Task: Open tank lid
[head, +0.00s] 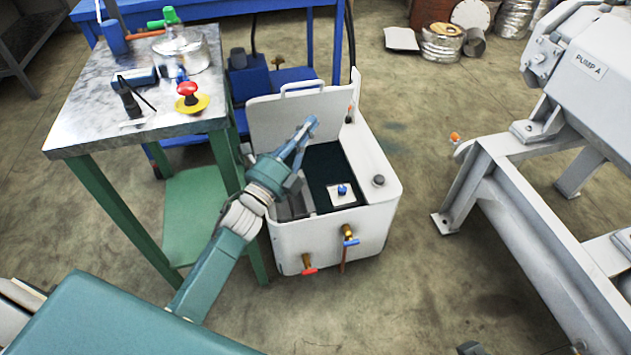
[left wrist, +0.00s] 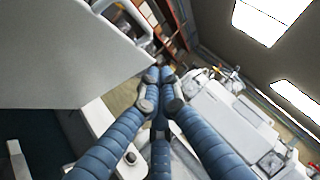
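The white tank (head: 330,235) stands on the floor with its lid (head: 297,112) raised upright along the back left side. The lid's handle (head: 303,86) is on its top edge, and the handle also shows in the left wrist view (left wrist: 135,22). The tank's dark inside shows, with a small white block with a blue knob (head: 342,192). My left gripper (head: 309,125) is in front of the raised lid, above the opening. In the left wrist view its fingers (left wrist: 160,76) meet at the tips with nothing between them, beside the lid (left wrist: 65,60). My right gripper is not seen.
A green-legged metal-topped table (head: 85,135) stands close to the tank's left, bearing a glass vessel (head: 183,50) and a red-and-yellow button (head: 187,98). Grey pump framing (head: 500,185) is at right. Bare floor (head: 420,140) lies between tank and pump.

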